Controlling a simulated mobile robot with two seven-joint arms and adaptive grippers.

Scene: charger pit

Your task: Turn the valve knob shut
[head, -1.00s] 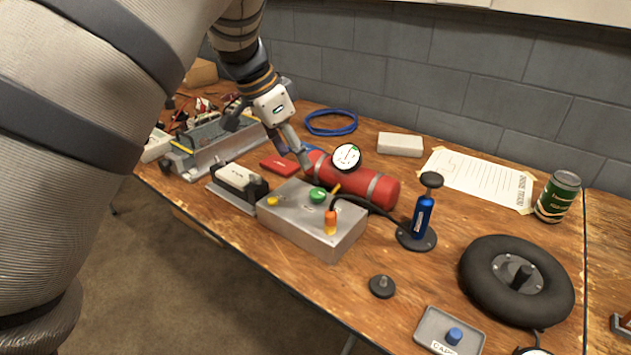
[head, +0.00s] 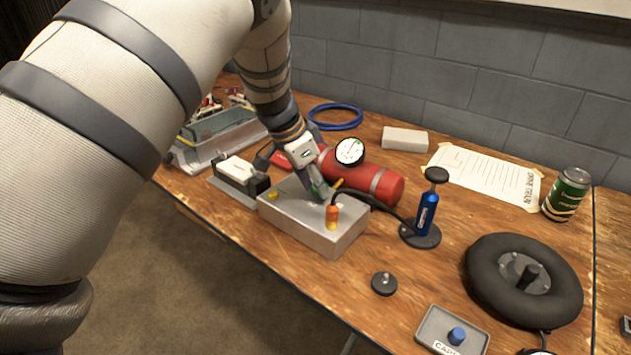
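A grey metal box (head: 300,232) stands near the table's front edge. On its top is a green knob (head: 315,188), mostly hidden by my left gripper. My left gripper (head: 318,192) reaches down over the green knob, with its fingertips at or very near it. I cannot tell whether the fingers are closed on it. An orange fitting (head: 332,214) and a small yellow part (head: 273,196) are also on the box. I cannot tell for certain which part is the valve knob. My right gripper is out of view.
A red tank (head: 352,176) with a white gauge (head: 350,151) lies behind the box. A black hose runs to a blue pump (head: 425,215). A black wheel (head: 523,278), a black knob (head: 384,283) and a grey tray with a blue cap (head: 457,335) are at right.

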